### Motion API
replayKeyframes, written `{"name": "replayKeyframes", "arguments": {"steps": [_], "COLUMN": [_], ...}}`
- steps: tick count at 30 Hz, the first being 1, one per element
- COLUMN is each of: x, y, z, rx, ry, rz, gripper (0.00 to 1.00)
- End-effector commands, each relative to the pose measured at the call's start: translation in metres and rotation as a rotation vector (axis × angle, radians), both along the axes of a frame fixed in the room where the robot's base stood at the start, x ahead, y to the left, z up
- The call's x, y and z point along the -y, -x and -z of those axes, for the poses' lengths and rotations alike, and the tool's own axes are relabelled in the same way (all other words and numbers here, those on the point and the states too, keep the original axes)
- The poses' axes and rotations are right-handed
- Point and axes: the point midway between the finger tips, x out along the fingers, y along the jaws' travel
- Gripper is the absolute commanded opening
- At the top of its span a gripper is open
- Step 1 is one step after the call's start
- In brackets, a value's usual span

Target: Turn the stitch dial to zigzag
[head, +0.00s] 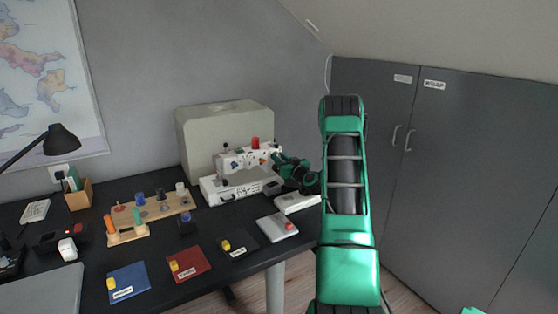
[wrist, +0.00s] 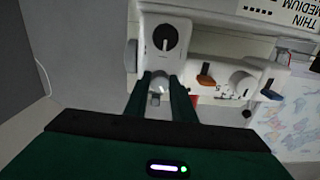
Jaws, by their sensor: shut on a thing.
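The white sewing machine (head: 231,187) stands at the back right of the black desk, and its near end meets my gripper (head: 279,158). In the wrist view my gripper (wrist: 160,80) has its two green fingers on either side of a small pale knob (wrist: 158,87) on the machine, and is shut on it. A black round dial (wrist: 164,38) with a white pointer sits just beyond the fingertips, apart from them. Its pointer lies nearly upright in the picture. I cannot read any stitch marks. The fingers hide the knob's sides.
An orange lever (wrist: 206,80) and a blue-tipped part (wrist: 270,94) are right of the fingers. A beige cover (head: 225,125) stands behind the machine. A wooden spool rack (head: 150,213) and several fabric swatches occupy the desk. Grey cabinets (head: 460,160) stand at right.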

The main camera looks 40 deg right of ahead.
Motion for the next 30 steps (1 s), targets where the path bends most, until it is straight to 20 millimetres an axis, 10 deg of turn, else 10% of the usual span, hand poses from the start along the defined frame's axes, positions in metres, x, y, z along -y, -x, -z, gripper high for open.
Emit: {"name": "replayKeyframes", "arguments": {"steps": [30], "x": [0.0016], "y": [0.0032], "z": [0.0039], "rx": [0.122], "ry": [-0.525], "rz": [0.007], "gripper": [0.00]}}
